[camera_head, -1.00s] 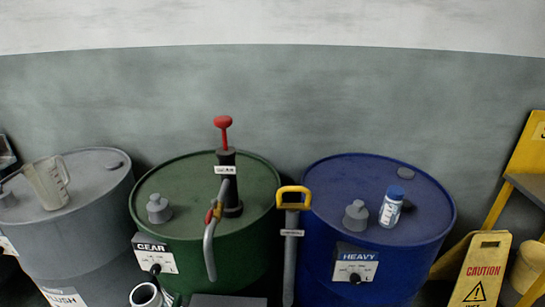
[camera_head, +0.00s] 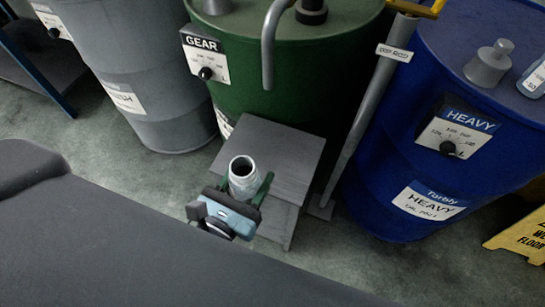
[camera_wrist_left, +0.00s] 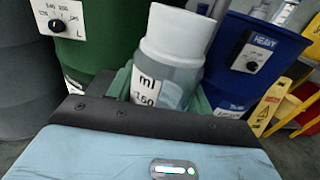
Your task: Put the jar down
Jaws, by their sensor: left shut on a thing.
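The jar (camera_head: 243,177) is a pale grey-white, open-topped cylinder, roughly upright in the head view. My left gripper (camera_head: 243,189) is shut on it, with a green finger on either side. In the left wrist view the jar (camera_wrist_left: 172,62) shows a white upper part and a grey lower part with an "ml 150" label. In the head view the jar appears over a small grey stool (camera_head: 277,146) in front of the green drum. I cannot tell whether the jar's hidden base touches anything. My right gripper is not in view.
The green GEAR drum (camera_head: 290,95) stands behind the stool. A grey drum (camera_head: 150,60) is to the left and a blue HEAVY drum (camera_head: 390,170) to the right. A grey pole (camera_head: 365,105) stands right of the stool. A yellow caution sign (camera_head: 522,238) is at far right.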

